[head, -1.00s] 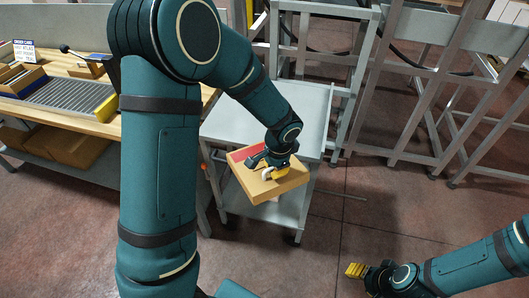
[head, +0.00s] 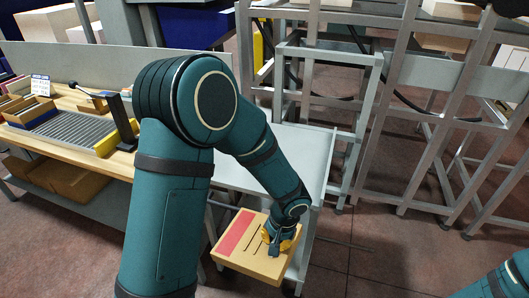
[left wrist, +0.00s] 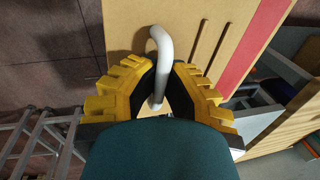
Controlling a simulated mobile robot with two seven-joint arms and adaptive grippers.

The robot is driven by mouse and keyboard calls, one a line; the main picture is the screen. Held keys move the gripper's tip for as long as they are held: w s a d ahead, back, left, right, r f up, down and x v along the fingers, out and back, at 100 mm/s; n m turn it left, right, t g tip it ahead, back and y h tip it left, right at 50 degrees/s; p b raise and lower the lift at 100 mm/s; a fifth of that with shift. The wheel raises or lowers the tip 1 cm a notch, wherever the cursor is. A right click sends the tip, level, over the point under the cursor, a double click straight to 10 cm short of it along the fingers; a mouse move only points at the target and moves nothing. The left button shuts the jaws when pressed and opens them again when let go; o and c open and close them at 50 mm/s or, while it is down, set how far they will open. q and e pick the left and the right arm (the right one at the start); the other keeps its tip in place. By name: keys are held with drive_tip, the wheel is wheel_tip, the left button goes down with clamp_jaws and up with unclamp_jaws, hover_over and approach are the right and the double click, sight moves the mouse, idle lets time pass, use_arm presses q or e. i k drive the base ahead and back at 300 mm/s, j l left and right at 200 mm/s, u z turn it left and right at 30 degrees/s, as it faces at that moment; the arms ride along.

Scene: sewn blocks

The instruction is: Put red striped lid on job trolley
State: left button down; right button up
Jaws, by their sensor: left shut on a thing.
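The red striped lid (head: 262,264) is a flat tan board with a red band along its left side and dark slots. My left gripper (head: 280,238) is shut on its white handle and holds the lid tilted in front of the job trolley's near edge. In the left wrist view the pale curved handle (left wrist: 160,52) stands between the yellow fingers of the left gripper (left wrist: 160,78), with the lid (left wrist: 222,28) beyond. The grey job trolley (head: 305,150) has a bare top; the lid and my arm hide part of it. My right gripper is out of view.
A wooden workbench (head: 75,157) with a roller strip (head: 75,128) and boxes stands at left. Grey metal frames (head: 345,62) rise behind the trolley and to the right. Open floor (head: 400,245) lies right of the trolley.

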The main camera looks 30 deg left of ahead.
sight(296, 159)
drive_tip(key=i+l+u, duration=0.4)
drive_tip(key=l+u, duration=0.25)
drive_tip(key=i+l+u, duration=0.25)
drive_tip(key=i+l, duration=0.35)
